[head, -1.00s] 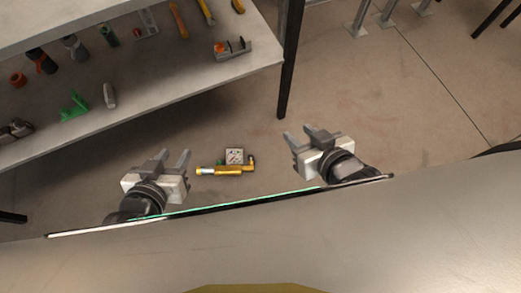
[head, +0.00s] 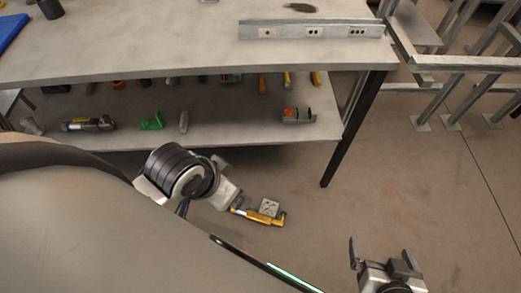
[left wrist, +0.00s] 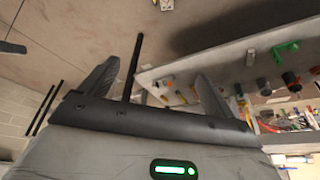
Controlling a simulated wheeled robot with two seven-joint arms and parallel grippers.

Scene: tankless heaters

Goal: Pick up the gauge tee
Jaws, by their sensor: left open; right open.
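The gauge tee (head: 266,218) lies on the floor in front of the low shelf in the head view. It has a yellow brass body with a square pale gauge face beside it. My left gripper (head: 224,186) is just left of the tee, partly hidden by its own wrist; I cannot tell whether it touches the tee. In the left wrist view its fingers (left wrist: 156,70) are spread with nothing between them. My right gripper (head: 382,256) is open and empty at the lower right, apart from the tee.
A metal workbench (head: 180,48) stands behind the tee, with a lower shelf (head: 230,133) holding several tools and fittings. Its dark leg (head: 348,140) stands right of the tee. The floor (head: 400,190) to the right is clear.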

